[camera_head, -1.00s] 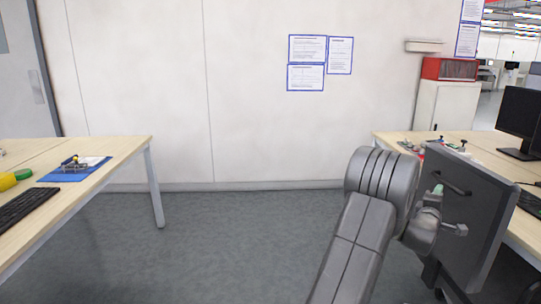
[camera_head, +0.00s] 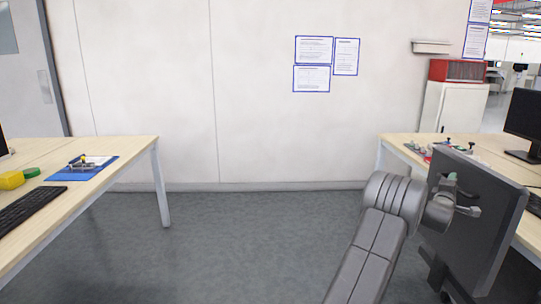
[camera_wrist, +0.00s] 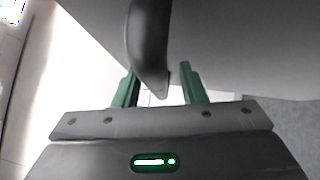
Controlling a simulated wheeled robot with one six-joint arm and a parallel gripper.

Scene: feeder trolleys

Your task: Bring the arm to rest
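My arm reaches up from the bottom right of the head view, bent at a grey joint. My gripper (camera_head: 450,178) is beside the upper part of a dark grey upright trolley panel (camera_head: 478,240), mostly hidden by my own wrist. In the wrist view, my gripper's two green fingers (camera_wrist: 160,88) stand apart with a gap between them. A dark curved handle (camera_wrist: 148,45) comes down from the grey panel (camera_wrist: 230,45) and its end lies between the fingertips. I cannot tell whether the fingers touch it.
A wooden table (camera_head: 125,152) on the left holds a keyboard (camera_head: 30,205), a blue mat (camera_head: 75,174) and yellow and green items. A second table (camera_head: 400,145) with a monitor (camera_head: 522,118) stands behind the panel. Grey floor (camera_head: 230,240) between is clear up to the wall.

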